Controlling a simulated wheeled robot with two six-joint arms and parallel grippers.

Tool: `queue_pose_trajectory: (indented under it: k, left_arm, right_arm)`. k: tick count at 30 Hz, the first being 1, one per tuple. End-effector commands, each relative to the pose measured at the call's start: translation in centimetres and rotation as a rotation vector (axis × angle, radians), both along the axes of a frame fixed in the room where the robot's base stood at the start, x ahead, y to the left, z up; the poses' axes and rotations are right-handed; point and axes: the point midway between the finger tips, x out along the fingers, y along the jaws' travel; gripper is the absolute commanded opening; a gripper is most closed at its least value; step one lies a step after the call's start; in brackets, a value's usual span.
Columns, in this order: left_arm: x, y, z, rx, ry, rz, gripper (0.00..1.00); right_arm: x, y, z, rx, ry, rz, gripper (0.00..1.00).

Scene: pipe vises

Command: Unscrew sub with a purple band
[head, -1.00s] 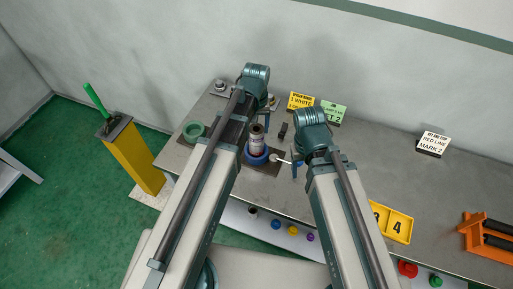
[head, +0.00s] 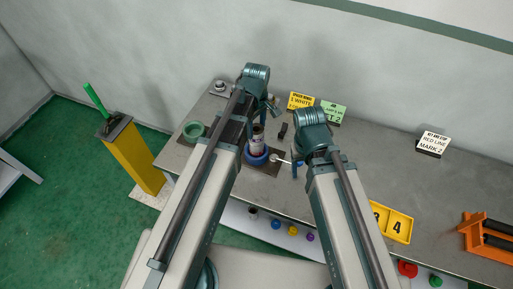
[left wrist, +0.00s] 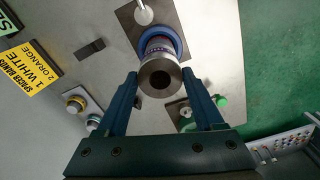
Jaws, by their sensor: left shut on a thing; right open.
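The sub (head: 258,143) stands upright in the blue ring of a vise (head: 256,160) on the bench. In the left wrist view the sub (left wrist: 160,78) shows its round grey open end, and a purplish band shows on its body near the blue ring (left wrist: 158,32). My left gripper (left wrist: 160,74) is shut on the sub, with one blue finger on either side. In the head view its fingers are mostly hidden by my arm. My right gripper (head: 297,164) is open, to the right of the vise, beside a round white knob (head: 276,159). It is apart from the sub.
A green ring (head: 193,131) lies left of the vise. A small dark block (head: 283,130) and label signs (head: 300,101) stand behind. A yellow numbered tray (head: 398,226) and an orange rack (head: 490,238) are at the right. The bench between the signs and tray is clear.

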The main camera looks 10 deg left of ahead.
Motion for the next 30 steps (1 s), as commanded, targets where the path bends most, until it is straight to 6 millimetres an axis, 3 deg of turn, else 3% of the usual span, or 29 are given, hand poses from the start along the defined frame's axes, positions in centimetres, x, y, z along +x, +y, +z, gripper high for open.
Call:
queue_pose_trajectory:
  k: [9,22,30]
  left_arm:
    - [0.01,0.0,0.02,0.0,0.0,0.339,0.02]
    - [0.01,0.0,0.03,0.0,0.0,0.407,0.02]
    - [0.01,0.0,0.05,0.0,0.0,0.763,0.02]
  right_arm:
    - [0.0,0.0,0.02,0.0,0.0,0.0,0.64]
    - [0.0,0.0,0.03,0.0,0.0,0.0,0.64]
    - [0.0,0.0,0.05,0.0,0.0,0.0,0.64]
